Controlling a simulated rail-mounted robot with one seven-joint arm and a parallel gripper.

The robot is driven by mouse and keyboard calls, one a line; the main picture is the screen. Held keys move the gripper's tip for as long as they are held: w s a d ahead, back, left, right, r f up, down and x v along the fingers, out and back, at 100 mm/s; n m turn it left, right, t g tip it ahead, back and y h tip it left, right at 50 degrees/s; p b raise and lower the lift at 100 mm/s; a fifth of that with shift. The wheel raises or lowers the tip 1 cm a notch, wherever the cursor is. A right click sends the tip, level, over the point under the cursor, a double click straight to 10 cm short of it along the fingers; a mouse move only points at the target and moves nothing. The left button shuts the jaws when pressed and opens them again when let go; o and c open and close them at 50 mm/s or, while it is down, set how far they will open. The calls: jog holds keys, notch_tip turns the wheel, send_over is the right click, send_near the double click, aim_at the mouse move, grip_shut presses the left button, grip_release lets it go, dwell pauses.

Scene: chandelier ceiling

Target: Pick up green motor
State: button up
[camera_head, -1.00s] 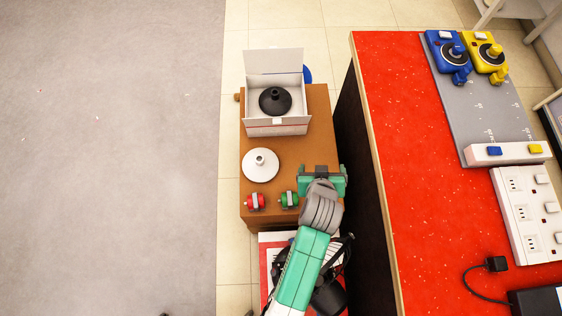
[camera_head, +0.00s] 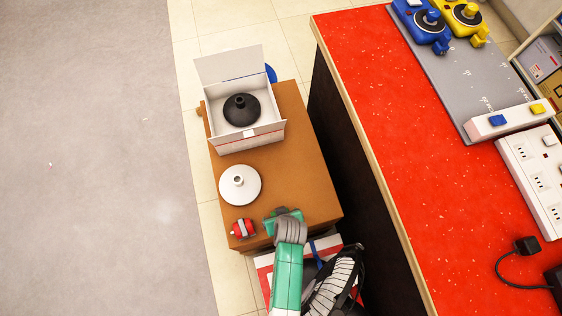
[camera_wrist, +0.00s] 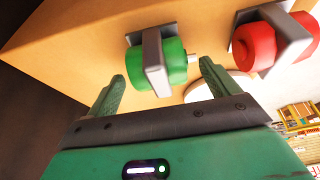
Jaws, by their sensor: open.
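The green motor (camera_wrist: 178,64), a green cylinder with a grey bracket around it, lies on the brown box top in the wrist view. My gripper (camera_wrist: 160,76) is open, with one finger on each side of the motor in the picture. The motor is ahead of the fingertips, and I cannot tell whether they touch it. In the head view my gripper (camera_head: 281,214) is over the near edge of the brown box (camera_head: 300,165) and hides the green motor.
A red motor (camera_head: 243,229) lies close by on the left and also shows in the wrist view (camera_wrist: 254,47). A white disc (camera_head: 239,185) and a white open carton (camera_head: 247,142) holding a black disc (camera_head: 241,110) stand behind. A red-topped table (camera_head: 375,110) stands to the right.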

jog(key=shift+x, duration=1.05)
jog(key=shift+r, duration=0.2)
jog(key=c, duration=1.5)
